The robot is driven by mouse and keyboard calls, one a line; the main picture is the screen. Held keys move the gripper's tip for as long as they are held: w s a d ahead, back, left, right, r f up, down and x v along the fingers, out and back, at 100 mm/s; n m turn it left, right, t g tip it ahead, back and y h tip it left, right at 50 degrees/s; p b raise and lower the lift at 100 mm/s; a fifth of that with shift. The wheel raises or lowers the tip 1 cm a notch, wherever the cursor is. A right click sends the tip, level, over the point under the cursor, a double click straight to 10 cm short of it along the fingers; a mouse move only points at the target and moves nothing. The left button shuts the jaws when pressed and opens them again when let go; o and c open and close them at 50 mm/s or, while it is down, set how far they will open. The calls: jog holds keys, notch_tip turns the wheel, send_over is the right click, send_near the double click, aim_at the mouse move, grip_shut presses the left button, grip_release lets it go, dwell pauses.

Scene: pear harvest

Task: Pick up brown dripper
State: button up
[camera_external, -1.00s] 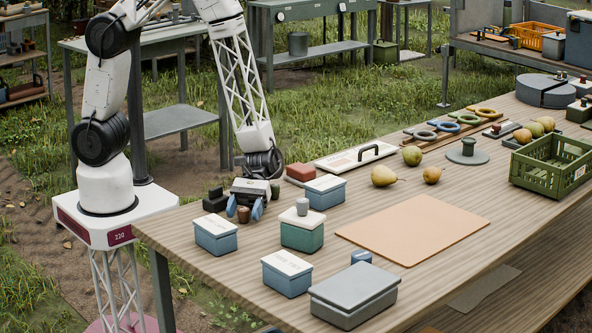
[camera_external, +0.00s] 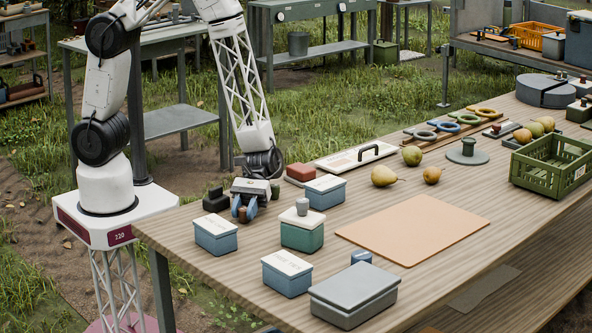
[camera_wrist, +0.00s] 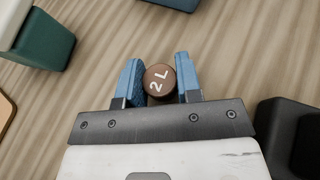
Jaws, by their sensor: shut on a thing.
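The brown dripper (camera_wrist: 159,80) is a small round brown piece with "2 L" in white on its top, seen in the wrist view. My gripper (camera_wrist: 160,82) has its two blue fingers shut on it, one on each side. In the external view my gripper (camera_external: 243,212) is low over the near left part of the table, and the brown dripper (camera_external: 242,214) shows only in small part between the fingers. I cannot tell whether its base touches the table.
A black block (camera_external: 215,200) stands just left of my gripper, and a green cylinder (camera_external: 275,191) just right. Blue box (camera_external: 216,238) and green box (camera_external: 302,236) stand in front. An orange mat (camera_external: 412,222) lies mid-table. Pears (camera_external: 383,176) and a green crate (camera_external: 550,165) are farther right.

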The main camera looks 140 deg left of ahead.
aim_at(244, 209)
jog(key=shift+r, duration=0.15)
jog(key=shift+r, duration=4.85)
